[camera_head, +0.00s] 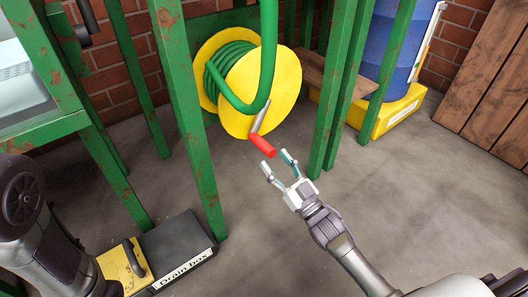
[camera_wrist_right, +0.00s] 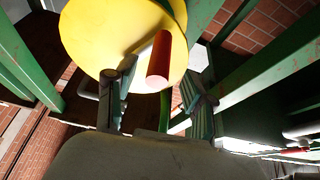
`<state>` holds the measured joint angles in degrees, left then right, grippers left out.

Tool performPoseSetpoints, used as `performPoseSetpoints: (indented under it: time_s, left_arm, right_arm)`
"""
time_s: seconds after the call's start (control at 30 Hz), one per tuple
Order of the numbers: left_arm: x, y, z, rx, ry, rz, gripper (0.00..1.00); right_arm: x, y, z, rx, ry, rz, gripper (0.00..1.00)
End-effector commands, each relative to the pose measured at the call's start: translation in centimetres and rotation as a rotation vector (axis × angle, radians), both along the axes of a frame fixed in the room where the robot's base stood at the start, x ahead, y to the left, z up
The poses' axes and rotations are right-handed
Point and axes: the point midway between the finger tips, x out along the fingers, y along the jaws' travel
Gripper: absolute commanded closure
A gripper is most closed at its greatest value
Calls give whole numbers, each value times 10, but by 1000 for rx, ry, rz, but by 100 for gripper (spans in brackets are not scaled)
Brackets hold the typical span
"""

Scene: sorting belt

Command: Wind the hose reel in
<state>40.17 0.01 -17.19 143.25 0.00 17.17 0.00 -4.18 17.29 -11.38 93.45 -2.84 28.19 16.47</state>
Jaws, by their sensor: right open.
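The hose reel has yellow discs (camera_head: 272,84) and a wound green hose (camera_head: 226,70). It stands behind green posts in the head view, and a yellow disc (camera_wrist_right: 112,32) fills the upper left of the right wrist view. A grey crank arm (camera_head: 260,116) on its front carries a red handle (camera_head: 263,145). My right gripper (camera_head: 277,161) is open and empty, its fingertips just short of the handle's near end. In the right wrist view the handle (camera_wrist_right: 160,58) appears between the two fingers (camera_wrist_right: 150,92). Of my left side only arm parts show.
Green posts (camera_head: 190,110) stand left of the reel, with more posts (camera_head: 340,85) at right. A loop of hose (camera_head: 268,60) hangs before the disc. A blue barrel (camera_head: 394,50) stands back right. A drain box (camera_head: 178,250) lies front left. Floor around my right gripper is clear.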

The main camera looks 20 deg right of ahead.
Motion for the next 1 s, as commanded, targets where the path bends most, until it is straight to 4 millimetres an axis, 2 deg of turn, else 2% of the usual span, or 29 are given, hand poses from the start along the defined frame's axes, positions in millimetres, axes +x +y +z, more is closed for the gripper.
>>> performPoseSetpoints:
  time_s: [0.03, 0.3, 0.7, 1.0]
  left_arm:
    - [-1, 0, -10, 0, -2, 0, 14]
    - [0, 0, -25, 0, -1, 0, 14]
    - [0, 0, -26, 0, -2, 0, 14]
    - [0, 0, -26, 0, -1, -1, 14]
  right_arm:
    - [10, 4, 1, 1, -6, 1, 46]
    - [41, 17, 17, -1, -2, 1, 46]
    - [47, 19, 21, -1, 1, 1, 46]
    - [47, 19, 21, -1, 0, 0, 96]
